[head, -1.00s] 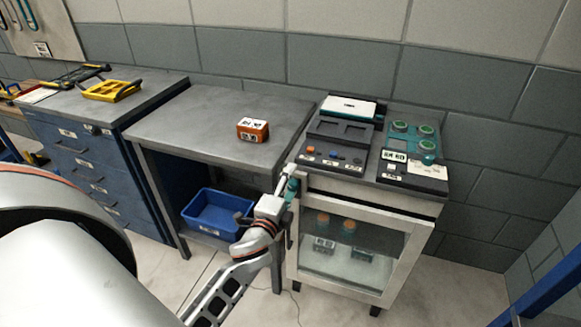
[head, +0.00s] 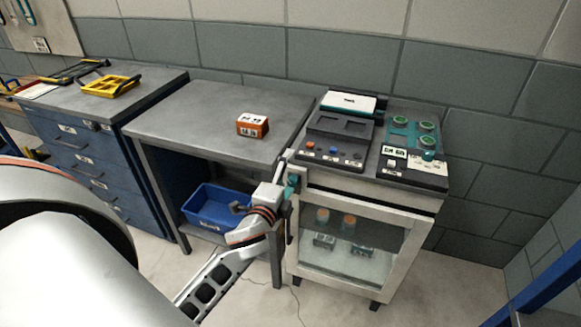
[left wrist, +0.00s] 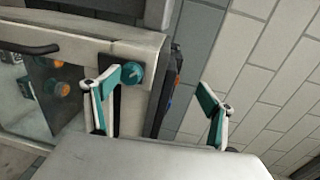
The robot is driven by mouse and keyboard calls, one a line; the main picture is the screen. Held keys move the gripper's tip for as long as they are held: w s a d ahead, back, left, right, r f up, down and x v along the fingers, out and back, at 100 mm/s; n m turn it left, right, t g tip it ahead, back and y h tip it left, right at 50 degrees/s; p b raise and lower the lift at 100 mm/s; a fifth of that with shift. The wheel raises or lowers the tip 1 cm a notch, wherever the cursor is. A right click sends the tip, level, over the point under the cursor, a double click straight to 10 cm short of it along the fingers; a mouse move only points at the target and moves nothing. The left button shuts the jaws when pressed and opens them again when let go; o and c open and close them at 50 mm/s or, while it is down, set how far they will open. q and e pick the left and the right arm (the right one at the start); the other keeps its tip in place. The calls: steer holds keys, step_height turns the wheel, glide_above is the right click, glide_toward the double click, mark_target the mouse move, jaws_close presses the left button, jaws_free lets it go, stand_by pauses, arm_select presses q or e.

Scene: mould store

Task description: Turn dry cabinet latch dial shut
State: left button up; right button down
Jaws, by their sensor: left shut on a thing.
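The dry cabinet (head: 405,262) is a white-framed cabinet with a glass door, and the door looks closed. Its latch dial, a teal knob on a dark plate, sits at the cabinet's upper left corner and shows clearly in the left wrist view (left wrist: 133,73). My right gripper is not in view.
A grey bench (head: 210,125) with an orange box (head: 252,126) stands left of the cabinet, a blue bin (head: 215,208) under it. Instruments (head: 340,138) sit on the cabinet top. A blue drawer unit (head: 85,160) is further left. Floor right of the cabinet is clear.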

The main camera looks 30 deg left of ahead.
arm_select(q)
steer(key=r, duration=0.1)
steer(key=s+r, duration=0.1)
steer(key=s, duration=0.1)
steer(key=shift+d+r, duration=0.25)
steer(key=shift+r, duration=0.15)
steer(key=c, duration=0.8)
steer(key=s+d+f, duration=0.1)
steer(key=s, duration=0.5)
steer(key=shift+s+d, duration=0.15)
steer(key=shift+d, duration=0.2)
steer(key=shift+f, duration=0.1)
